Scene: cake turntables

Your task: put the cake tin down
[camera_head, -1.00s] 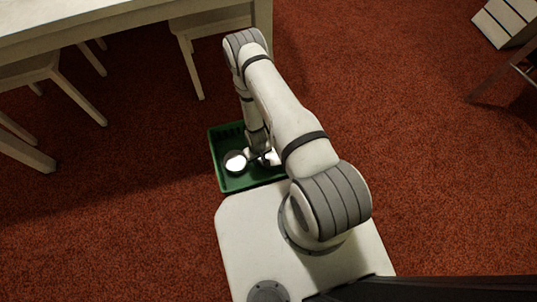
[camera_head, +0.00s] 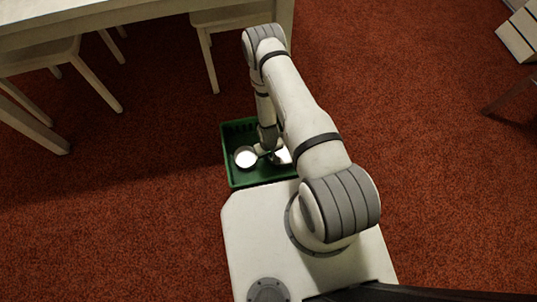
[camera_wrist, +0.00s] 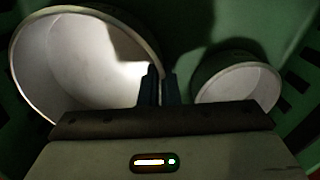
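My gripper (camera_wrist: 162,88) has its two dark fingers close together on the rim of the larger cake tin (camera_wrist: 80,60), a wide pale round tin on the left in the wrist view. In the head view this tin (camera_head: 282,157) shows partly behind my arm, inside the green crate's outline. A smaller pale round tin (camera_wrist: 238,88) is on the right in the wrist view, apart from the fingers. It appears to be the tin (camera_head: 245,158) at the crate's left in the head view. I cannot tell whether the held tin touches the crate floor.
The green crate (camera_head: 228,150) lies against the front edge of my base; its slotted walls surround both tins. A pale table (camera_head: 120,14) and chairs (camera_head: 205,60) are at the upper left. Pale slatted furniture (camera_head: 520,30) is at the upper right. Red carpet between is clear.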

